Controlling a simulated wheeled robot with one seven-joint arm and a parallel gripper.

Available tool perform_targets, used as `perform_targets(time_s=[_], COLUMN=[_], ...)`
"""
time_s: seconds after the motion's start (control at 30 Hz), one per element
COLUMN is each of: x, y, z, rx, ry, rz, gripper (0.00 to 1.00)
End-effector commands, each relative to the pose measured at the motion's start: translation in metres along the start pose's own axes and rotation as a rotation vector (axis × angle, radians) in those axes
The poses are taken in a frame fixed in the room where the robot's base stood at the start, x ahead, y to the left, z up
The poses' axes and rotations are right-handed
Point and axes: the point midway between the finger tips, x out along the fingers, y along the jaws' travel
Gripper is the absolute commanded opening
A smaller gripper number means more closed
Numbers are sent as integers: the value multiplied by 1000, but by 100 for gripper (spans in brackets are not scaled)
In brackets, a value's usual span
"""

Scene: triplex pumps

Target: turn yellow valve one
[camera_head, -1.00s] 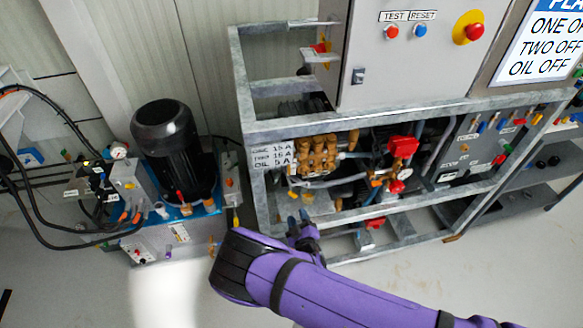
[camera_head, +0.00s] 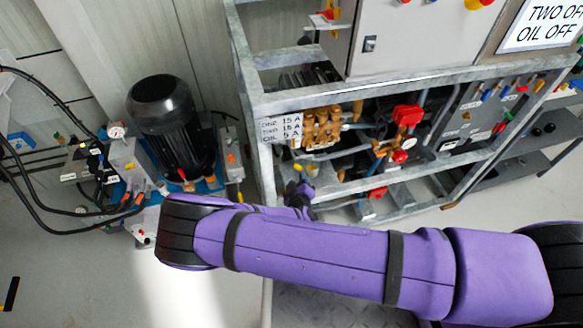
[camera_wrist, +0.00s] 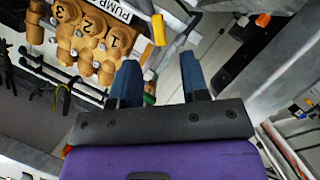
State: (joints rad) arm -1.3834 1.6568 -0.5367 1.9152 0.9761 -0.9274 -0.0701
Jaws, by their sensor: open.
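In the wrist view a yellow handle (camera_wrist: 158,29) sticks out beside the white PUMP label, just beyond my fingers. I cannot tell whether it is valve one. My gripper (camera_wrist: 160,62) is open, with its two blue fingers apart and nothing between them. The handle's end is apart from the fingertips, nearer the left finger. In the head view my gripper (camera_head: 299,193) is in front of the frame's left part, below the brass pump (camera_head: 322,128). A small yellow part (camera_head: 312,170) shows just above it. My forearm hides what lies below.
The grey metal frame (camera_head: 257,160) has rails close to my gripper. In the wrist view brass pump heads (camera_wrist: 90,38) numbered 1, 2 and 3 are at upper left. A black motor (camera_head: 168,120) stands at left. Open floor (camera_head: 90,270) lies at lower left.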

Motion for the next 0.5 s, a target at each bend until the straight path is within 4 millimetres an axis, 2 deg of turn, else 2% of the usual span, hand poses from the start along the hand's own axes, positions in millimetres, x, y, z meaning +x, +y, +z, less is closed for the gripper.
perform_targets(time_s=[0.3,0.5], x=[56,79], y=[0,0], z=[0,0], rx=[0,0], ry=[2,2], rz=[0,0], gripper=[42,42])
